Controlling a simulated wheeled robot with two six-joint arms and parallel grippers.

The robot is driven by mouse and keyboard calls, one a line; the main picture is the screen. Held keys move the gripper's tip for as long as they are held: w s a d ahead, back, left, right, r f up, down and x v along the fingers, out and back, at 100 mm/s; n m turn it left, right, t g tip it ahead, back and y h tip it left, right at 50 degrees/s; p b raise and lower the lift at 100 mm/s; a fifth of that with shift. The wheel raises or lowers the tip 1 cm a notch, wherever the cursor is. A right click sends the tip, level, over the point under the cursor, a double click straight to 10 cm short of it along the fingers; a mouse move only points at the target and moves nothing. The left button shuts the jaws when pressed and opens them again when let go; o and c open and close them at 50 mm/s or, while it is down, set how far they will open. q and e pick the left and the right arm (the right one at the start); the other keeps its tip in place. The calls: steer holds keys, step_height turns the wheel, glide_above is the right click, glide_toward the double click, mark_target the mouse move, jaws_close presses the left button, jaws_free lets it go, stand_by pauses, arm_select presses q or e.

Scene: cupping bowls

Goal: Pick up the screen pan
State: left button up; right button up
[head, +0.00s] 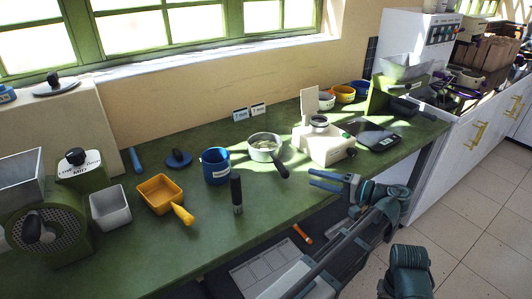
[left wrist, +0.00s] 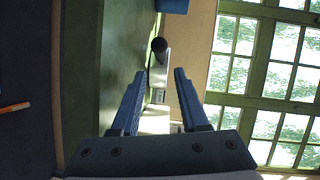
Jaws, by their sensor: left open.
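The screen pan, which I take to be the round silver pan (head: 264,146) with a dark handle (head: 281,169), sits on the green counter in the middle of the head view. Its handle points toward the counter's front edge. My left gripper (head: 312,178) is open and empty, to the right of and nearer than the handle, apart from it. My right gripper is not clearly in view.
On the counter (head: 130,245) stand a blue mug (head: 216,166), an upright dark-handled tool (head: 237,195) and a yellow scoop (head: 161,195). A white device (head: 325,146) and a black scale (head: 371,135) stand right of the pan. An orange-handled item (head: 302,234) lies below the counter's front edge.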

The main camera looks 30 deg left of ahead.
mark_target(282, 167)
arm_select(q)
steer(key=a, duration=0.7)
steer(key=shift+f+b, duration=0.35)
steer(key=shift+f, duration=0.05)
steer(key=shift+w+a+f, duration=0.15)
steer(key=shift+a, duration=1.25)
steer(key=shift+w+a+f, duration=0.1)
steer(key=shift+w+a, duration=0.05)
steer(key=shift+a, duration=1.2)
jaws_close()
